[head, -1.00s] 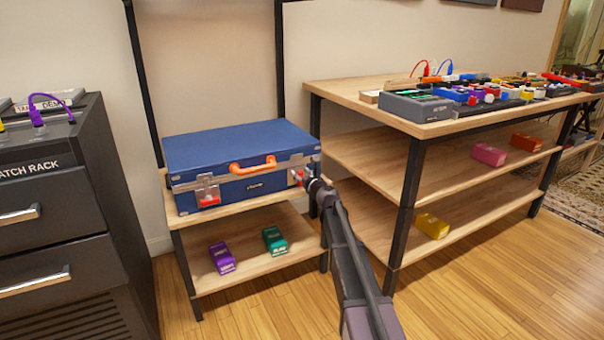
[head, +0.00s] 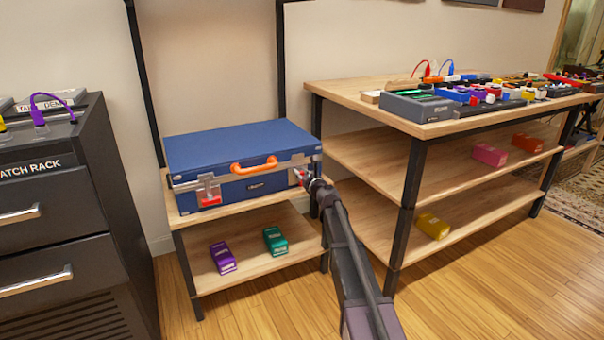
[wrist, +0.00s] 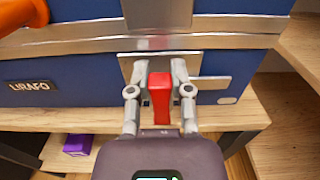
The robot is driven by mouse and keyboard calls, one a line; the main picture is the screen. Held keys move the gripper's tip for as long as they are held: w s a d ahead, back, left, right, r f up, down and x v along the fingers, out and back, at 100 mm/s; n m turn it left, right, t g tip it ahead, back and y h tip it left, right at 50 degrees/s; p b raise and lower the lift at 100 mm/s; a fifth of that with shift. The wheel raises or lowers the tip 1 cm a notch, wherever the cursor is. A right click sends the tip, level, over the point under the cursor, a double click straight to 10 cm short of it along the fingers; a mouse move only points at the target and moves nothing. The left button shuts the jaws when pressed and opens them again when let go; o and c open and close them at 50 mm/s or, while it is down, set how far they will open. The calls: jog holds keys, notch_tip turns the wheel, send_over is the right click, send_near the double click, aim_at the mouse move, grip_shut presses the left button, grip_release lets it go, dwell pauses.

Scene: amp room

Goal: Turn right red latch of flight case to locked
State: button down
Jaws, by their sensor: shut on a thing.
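The blue flight case (head: 245,148) lies closed on the upper shelf of a small wooden stand, with an orange handle (head: 254,165) on its front. The left red latch (head: 210,200) is on a metal plate at the case's left front. The right red latch (wrist: 159,97) stands between the two fingers of my gripper (wrist: 160,88), which are shut on it. In the wrist view the latch is close to upright, in front of its metal plate. In the head view my gripper (head: 303,177) is at the case's right front and mostly hides this latch.
A purple box (head: 222,258) and a green box (head: 275,240) lie on the lower shelf. A wooden bench (head: 440,128) with pedals stands close on the right. A dark rack (head: 60,215) stands at the left. The floor in front is clear.

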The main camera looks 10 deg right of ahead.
aim_at(292, 177)
jog(key=n, duration=0.4)
jog(key=shift+a+f+n, duration=0.1)
jog(key=shift+a+n, duration=0.2)
jog(key=shift+a, duration=0.1)
jog(key=n, duration=0.3)
jog(key=n+b, duration=0.1)
jog(key=shift+s+a+f+n, duration=0.2)
jog(key=shift+a+f+n, duration=0.1)
jog(key=shift+a+f, duration=0.1)
jog(key=n, duration=0.4)
jog(key=shift+a+f+b, duration=0.2)
jog(key=shift+f+b, duration=0.2)
jog(key=shift+f+n+b, duration=0.2)
jog(key=shift+n, duration=0.95)
jog(key=shift+f+n+b, duration=0.2)
jog(key=shift+n, duration=0.95)
jog(key=c, duration=0.5)
grip_release()
jog(key=shift+a, duration=0.1)
jog(key=shift+c, duration=0.2)
jog(key=shift+s, duration=0.1)
